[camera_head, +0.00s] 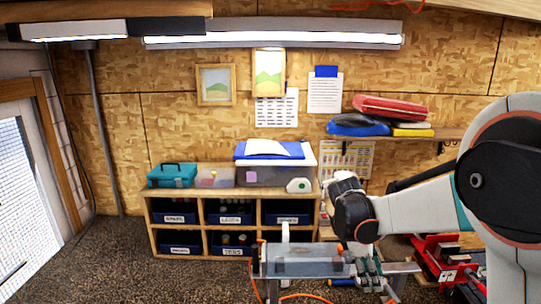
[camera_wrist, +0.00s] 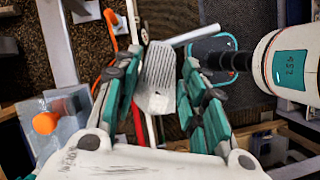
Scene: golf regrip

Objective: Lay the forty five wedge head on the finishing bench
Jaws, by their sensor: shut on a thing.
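A grey wedge head (camera_wrist: 158,72) with a grooved face is between the fingers of my gripper (camera_wrist: 160,88) in the wrist view. My gripper is shut on it. A pale tube or shaft (camera_wrist: 196,36) runs off to the right beyond the head. No number on the head can be read. In the head view my gripper (camera_head: 369,272) points down beside a grey-topped bench (camera_head: 300,267). The wedge head cannot be made out there. I cannot tell which surface is the finishing bench.
A wooden cubby shelf (camera_head: 235,225) with labelled blue bins stands at the back. A teal toolbox (camera_head: 172,176) and a lidded clear bin (camera_head: 275,174) are on top. Red equipment (camera_head: 440,262) stands at the right. An orange cord (camera_head: 305,297) lies near the bench. Open floor is at the left.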

